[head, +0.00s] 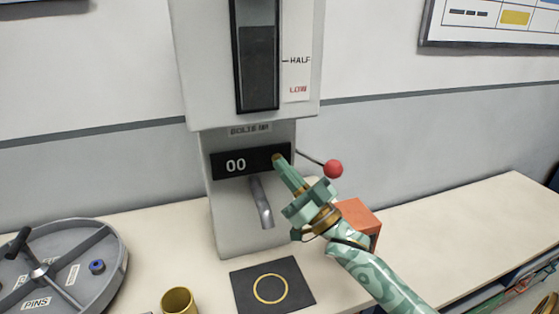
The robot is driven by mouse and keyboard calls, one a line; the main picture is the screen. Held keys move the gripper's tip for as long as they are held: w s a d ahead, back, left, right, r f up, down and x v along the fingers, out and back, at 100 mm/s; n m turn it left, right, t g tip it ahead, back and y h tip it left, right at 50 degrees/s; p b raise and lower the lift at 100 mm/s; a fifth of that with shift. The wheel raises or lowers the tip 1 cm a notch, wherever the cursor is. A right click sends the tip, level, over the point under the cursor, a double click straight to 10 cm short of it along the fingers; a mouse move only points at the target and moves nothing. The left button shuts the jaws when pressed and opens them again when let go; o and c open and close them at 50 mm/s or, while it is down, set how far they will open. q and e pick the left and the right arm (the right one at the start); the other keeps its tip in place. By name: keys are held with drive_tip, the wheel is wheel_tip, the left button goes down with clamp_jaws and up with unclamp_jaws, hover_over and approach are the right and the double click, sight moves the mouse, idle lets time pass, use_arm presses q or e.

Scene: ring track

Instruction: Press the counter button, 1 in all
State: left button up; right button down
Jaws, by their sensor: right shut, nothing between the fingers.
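The dispenser machine (224,207) stands against the wall at the back of the bench. Its dark counter panel (257,161) reads 00. My right gripper (277,159) is shut and empty, with its fingertips at the right end of the counter panel. The fingers hide that part of the panel, so the counter button does not show. I cannot tell whether the fingertips touch the panel. My left gripper is not in view.
A lever with a red ball (333,169) sticks out right of the machine, close to my right gripper. An orange block (359,218) stands behind my right arm. A dark mat with a ring (295,277), a brass cup (178,301) and a round grey tray (103,275) are in front.

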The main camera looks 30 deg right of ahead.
drive_tip(key=shift+s+a+p, duration=0.2)
drive_tip(key=shift+s+p, duration=0.2)
drive_tip(key=shift+s, duration=0.5)
drive_tip(key=s+p, duration=0.1)
drive_tip(key=s, duration=0.1)
drive_tip(key=s+a+p, duration=0.1)
drive_tip(key=s, duration=0.1)
drive_tip(key=shift+s+a, duration=0.1)
drive_tip(key=shift+s, duration=0.3)
drive_tip(key=shift+f, duration=0.1)
idle(0.4)
